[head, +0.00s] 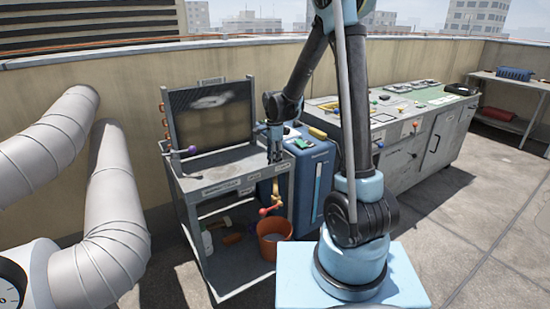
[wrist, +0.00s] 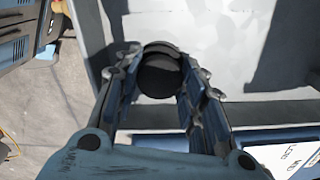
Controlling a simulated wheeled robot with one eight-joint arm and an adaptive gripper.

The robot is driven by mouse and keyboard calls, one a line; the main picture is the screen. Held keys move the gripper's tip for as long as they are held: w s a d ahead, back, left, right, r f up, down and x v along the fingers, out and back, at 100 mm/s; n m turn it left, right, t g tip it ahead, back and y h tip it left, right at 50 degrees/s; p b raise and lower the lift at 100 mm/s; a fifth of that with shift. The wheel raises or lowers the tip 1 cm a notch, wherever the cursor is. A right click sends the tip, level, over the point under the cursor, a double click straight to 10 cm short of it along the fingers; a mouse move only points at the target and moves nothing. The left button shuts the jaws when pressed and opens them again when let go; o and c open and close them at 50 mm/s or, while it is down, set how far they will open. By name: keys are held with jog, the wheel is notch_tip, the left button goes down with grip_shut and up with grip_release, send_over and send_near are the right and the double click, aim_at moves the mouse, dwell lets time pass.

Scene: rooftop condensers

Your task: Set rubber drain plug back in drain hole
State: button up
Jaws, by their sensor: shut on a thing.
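My gripper (wrist: 161,64) is shut on a black, round rubber drain plug (wrist: 159,78), which sits between the fingers in the wrist view. In the head view my gripper (head: 274,152) points down at the right edge of the grey workbench (head: 215,172). The plug cannot be made out there. In the wrist view a pale grey surface with raised edges (wrist: 225,40) lies below and beyond the fingers. I cannot make out the drain hole in either view; the plug and fingers hide part of the surface.
A dark framed panel (head: 210,115) stands at the bench's back. An orange bucket (head: 273,240) stands below a brass valve (head: 277,192) with a red knob. A blue cabinet (head: 314,175) is right of the bench. Large ducts (head: 115,205) are at left. Open floor lies at right.

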jog(key=shift+f, duration=0.15)
dwell(0.5)
jog(key=o, duration=1.2)
notch_tip(320, 180, up, 11)
jog(key=s+d+r+n, duration=0.3)
jog(key=s+d+r, duration=0.1)
jog(key=s+d, duration=0.25)
jog(key=s+d+f+n, duration=0.2)
jog(key=s+d, duration=0.3)
jog(key=s, duration=0.3)
jog(key=s+d+f+n+t, duration=0.1)
jog(key=s+d+f+n, duration=0.2)
jog(key=s+d+n, duration=0.2)
jog(key=s+d+f+n+t, duration=0.1)
jog(key=s+d+f+n, duration=0.2)
jog(key=s, duration=0.9)
jog(key=shift+d+f+n, duration=0.2)
jog(key=shift+d+n, duration=0.5)
jog(key=shift+d, duration=0.45)
